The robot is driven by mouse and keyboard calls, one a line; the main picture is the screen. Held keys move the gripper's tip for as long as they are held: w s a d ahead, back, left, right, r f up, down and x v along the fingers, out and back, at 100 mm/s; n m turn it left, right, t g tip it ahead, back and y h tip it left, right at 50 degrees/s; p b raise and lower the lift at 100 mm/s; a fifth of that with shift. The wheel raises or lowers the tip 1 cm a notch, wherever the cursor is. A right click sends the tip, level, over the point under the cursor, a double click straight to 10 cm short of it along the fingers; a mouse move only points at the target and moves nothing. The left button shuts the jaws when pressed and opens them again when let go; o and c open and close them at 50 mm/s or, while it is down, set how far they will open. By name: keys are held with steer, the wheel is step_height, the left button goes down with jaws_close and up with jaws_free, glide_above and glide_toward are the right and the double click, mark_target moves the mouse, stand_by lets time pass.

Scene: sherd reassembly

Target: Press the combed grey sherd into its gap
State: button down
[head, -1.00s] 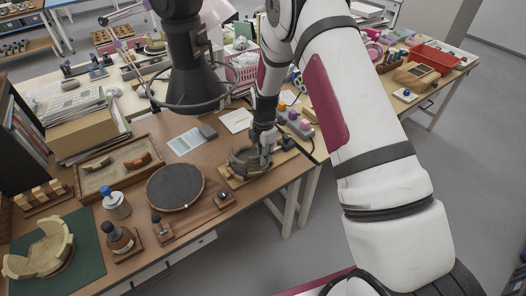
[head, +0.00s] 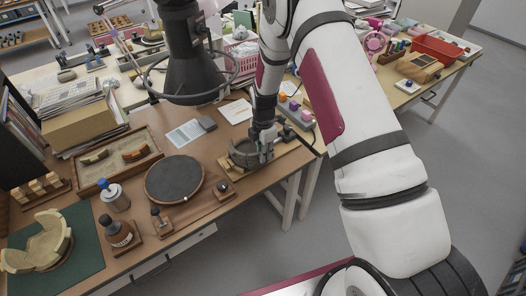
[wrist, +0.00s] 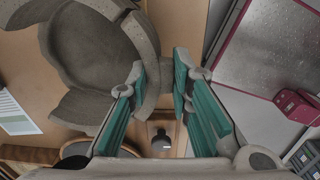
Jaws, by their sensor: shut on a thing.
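The grey bowl (head: 241,154) stands on a wooden stand (head: 226,169) at the right part of the brown bench. In the wrist view the bowl (wrist: 88,48) shows from above, with a broken, uneven wall. My gripper (head: 265,150) is at the bowl's right side, pointing down. In the wrist view its teal-padded fingers (wrist: 161,72) are closed on the grey sherd (wrist: 152,88), a curved upright piece at the bowl's right edge. The sherd's comb marks are not clear. I cannot tell whether it touches the neighbouring wall or is fully seated.
A dark round turntable (head: 174,180) lies left of the bowl. Knobbed blocks (head: 295,110) stand behind my gripper.

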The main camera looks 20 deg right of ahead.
steer(key=shift+w, duration=0.3)
stand_by(0.4)
steer(key=shift+f+b, duration=0.45)
stand_by(2.2)
steer(key=c, duration=1.4)
jaws_free()
steer(key=shift+o, duration=0.2)
step_height(320, 180, up, 12)
steer(key=shift+s, duration=0.2)
